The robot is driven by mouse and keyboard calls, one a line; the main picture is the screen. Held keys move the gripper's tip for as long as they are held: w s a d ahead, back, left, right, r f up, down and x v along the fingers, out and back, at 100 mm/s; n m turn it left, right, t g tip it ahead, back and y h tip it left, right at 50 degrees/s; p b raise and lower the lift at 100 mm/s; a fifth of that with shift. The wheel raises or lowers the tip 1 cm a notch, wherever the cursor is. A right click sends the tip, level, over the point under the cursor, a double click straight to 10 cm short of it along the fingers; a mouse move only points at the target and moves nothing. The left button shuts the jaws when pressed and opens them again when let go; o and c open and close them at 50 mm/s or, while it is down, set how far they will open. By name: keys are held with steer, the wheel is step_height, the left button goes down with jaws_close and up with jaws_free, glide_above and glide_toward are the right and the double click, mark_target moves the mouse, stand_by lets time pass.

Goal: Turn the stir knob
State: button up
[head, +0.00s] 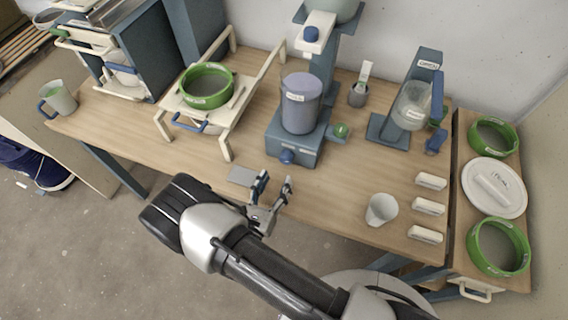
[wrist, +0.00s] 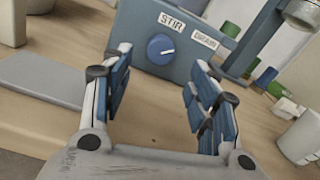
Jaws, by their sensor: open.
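The stir knob (wrist: 160,48) is a round blue dial with a white pointer line, on the front of a blue-grey base below a STIR label (wrist: 171,22). In the head view the knob (head: 287,157) sits low on the front of the stirrer base (head: 295,140), which carries a grey-lilac pot (head: 301,103). My gripper (head: 273,191) is open and empty at the table's front edge, in front of the knob and apart from it. In the wrist view the knob shows between and beyond the two blue-padded fingers (wrist: 160,95).
A flat grey plate (head: 243,176) lies left of my gripper. A white cup (head: 381,209) stands to the right, near several white labelled blocks (head: 428,206). A cream rack with a green sieve (head: 207,86) stands to the left. A green knob (head: 341,130) is on the base's right side.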

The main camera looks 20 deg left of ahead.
mark_target(285, 162)
steer(key=w, duration=0.5)
steer(key=w+b, duration=0.1)
steer(key=w, duration=0.1)
steer(key=shift+w+d, duration=0.2)
steer(key=shift+d, duration=0.2)
steer(key=shift+c, duration=0.3)
steer(key=c, duration=1)
steer(key=shift+m, duration=0.4)
